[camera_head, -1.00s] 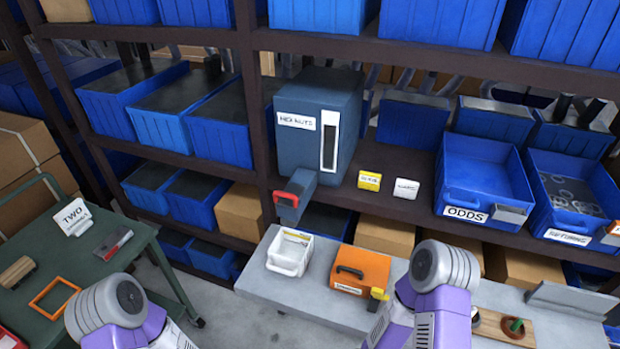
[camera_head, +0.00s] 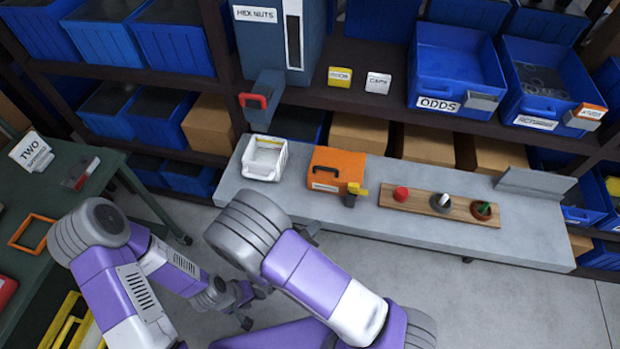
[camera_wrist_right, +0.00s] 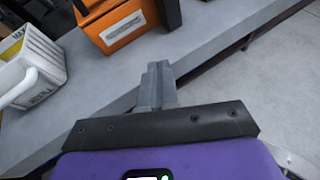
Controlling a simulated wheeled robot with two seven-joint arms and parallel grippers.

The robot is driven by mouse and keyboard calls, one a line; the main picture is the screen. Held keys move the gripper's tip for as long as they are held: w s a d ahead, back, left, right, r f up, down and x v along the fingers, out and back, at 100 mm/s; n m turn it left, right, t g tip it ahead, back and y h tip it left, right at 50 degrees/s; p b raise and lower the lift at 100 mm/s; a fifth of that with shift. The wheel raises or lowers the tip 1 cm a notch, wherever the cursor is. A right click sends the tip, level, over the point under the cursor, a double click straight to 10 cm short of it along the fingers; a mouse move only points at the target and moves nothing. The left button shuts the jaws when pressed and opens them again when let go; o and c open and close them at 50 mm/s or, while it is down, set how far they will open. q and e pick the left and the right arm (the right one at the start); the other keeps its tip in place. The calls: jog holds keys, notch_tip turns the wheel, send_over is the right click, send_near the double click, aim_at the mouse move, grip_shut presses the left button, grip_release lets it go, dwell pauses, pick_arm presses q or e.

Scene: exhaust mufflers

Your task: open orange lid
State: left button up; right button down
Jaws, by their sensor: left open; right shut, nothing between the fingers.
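The orange case with its orange lid (camera_head: 338,160) sits on the grey bench. It looks closed, with a black handle, a white label on its front and a yellow-and-black piece (camera_head: 354,194) at its front right corner. In the right wrist view the orange case (camera_wrist_right: 122,36) is at the top, beyond my fingers. My right gripper (camera_wrist_right: 158,72) is shut and empty, in front of the case and apart from it. In the head view its tip (camera_head: 310,229) shows by the bench's front edge, partly behind my arm. My left gripper (camera_head: 250,307) is open and empty, low over the floor.
A white bin (camera_head: 265,160) stands left of the case. A wooden board (camera_head: 420,204) with red, grey and green pieces lies to its right. A hex nuts dispenser (camera_head: 272,45) with a red-handled chute overhangs behind. The bench's right front (camera_head: 520,235) is clear.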

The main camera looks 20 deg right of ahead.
jog(key=w+a+r+n+t+y, duration=0.1)
jog(key=w+a+r+n+t, duration=0.2)
jog(key=w+a+r+t, duration=0.15)
jog(key=x, duration=0.5)
jog(key=f+b+x, duration=0.1)
jog(key=x, duration=0.2)
jog(key=shift+d, duration=0.15)
jog(key=shift+w+d+r, duration=0.4)
jog(key=shift+w+d, duration=0.05)
jog(key=shift+w, duration=0.15)
jog(key=shift+w+d+r, duration=0.35)
jog(key=shift+w+d, duration=0.15)
jog(key=shift+w, duration=0.1)
pick_arm(q)
jog(key=shift+f, duration=0.35)
pick_arm(e)
jog(key=shift+w+d+r, duration=0.25)
jog(key=shift+w+d, duration=0.05)
jog(key=shift+w, duration=0.05)
